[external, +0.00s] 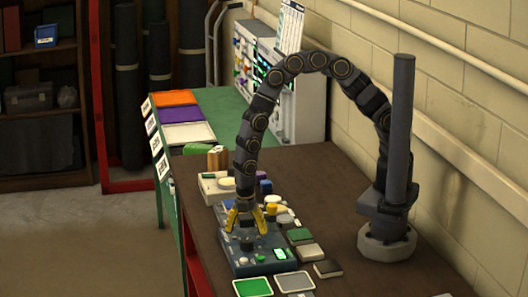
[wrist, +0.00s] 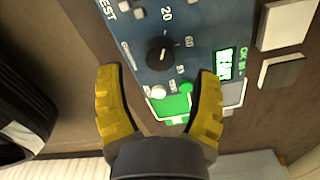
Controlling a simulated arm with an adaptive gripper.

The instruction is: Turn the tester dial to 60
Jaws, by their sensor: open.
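The tester (external: 262,262) is a blue-grey panel lying on the brown table; it fills the middle of the wrist view (wrist: 140,28). Its black tester dial (wrist: 160,54) is a round knob with printed numbers to its right, among them 20 and what looks like 60. Which number the dial points at is too small to tell. My gripper (external: 245,216) has yellow fingers and is above the tester. In the wrist view my gripper (wrist: 159,78) is open, its fingers apart on either side below the dial, with nothing between them.
A lit green display (wrist: 224,64) and green and white buttons sit near the dial. Green and grey pads (external: 253,287) lie in front of the tester. Several small blocks and boxes crowd behind it. The table's right side (external: 330,200) is mostly clear.

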